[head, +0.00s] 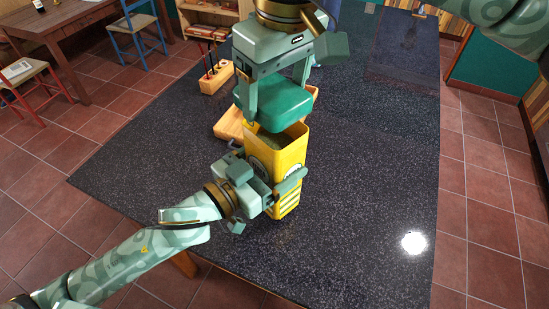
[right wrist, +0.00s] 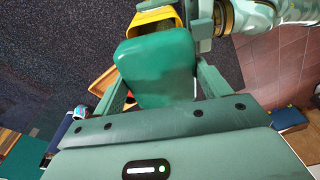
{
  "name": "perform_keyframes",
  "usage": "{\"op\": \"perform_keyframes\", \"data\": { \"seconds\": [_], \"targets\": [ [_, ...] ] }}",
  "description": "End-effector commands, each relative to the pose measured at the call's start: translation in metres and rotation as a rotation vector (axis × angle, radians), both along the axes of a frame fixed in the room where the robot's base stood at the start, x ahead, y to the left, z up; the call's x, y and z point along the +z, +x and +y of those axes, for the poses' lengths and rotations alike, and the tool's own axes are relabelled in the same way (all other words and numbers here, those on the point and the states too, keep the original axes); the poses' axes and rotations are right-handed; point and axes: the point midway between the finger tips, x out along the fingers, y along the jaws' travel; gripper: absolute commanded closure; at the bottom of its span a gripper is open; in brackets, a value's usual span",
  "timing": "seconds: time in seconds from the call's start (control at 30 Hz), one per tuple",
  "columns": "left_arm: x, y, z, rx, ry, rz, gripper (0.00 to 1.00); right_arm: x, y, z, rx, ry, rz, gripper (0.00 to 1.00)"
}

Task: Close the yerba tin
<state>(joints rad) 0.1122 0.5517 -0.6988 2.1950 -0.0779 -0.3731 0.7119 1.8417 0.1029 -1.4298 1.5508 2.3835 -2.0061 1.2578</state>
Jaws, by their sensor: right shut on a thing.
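The yellow yerba tin (head: 289,158) stands upright on the dark speckled table in the head view, its top open and greenish yerba showing inside. My right gripper (head: 276,107) comes down from above and is shut on the green lid (head: 283,102).
A wooden board or box (head: 229,125) lies behind the tin, partly hidden by my right gripper. A small wooden holder with dark utensils (head: 216,76) stands farther back left. The table's right and front parts (head: 370,210) are clear. Chairs and another table stand beyond, at left.

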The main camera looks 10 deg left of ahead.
Motion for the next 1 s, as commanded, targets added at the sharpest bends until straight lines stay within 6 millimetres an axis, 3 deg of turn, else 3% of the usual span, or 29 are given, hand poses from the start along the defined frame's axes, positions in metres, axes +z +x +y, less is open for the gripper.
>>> {"op": "perform_keyframes", "data": {
  "seconds": [0.3, 1.0],
  "targets": [
    [0.002, 0.0, 0.0, -0.001, -0.003, -0.003, 0.6, -0.025, 0.0, 0.0, 0.001, 0.001, 0.001, 0.46],
    [0.002, 0.0, 0.0, -0.001, -0.003, -0.003, 0.6, -0.027, -0.004, -0.004, -0.007, -0.003, 0.0, 0.46]
  ]
}}
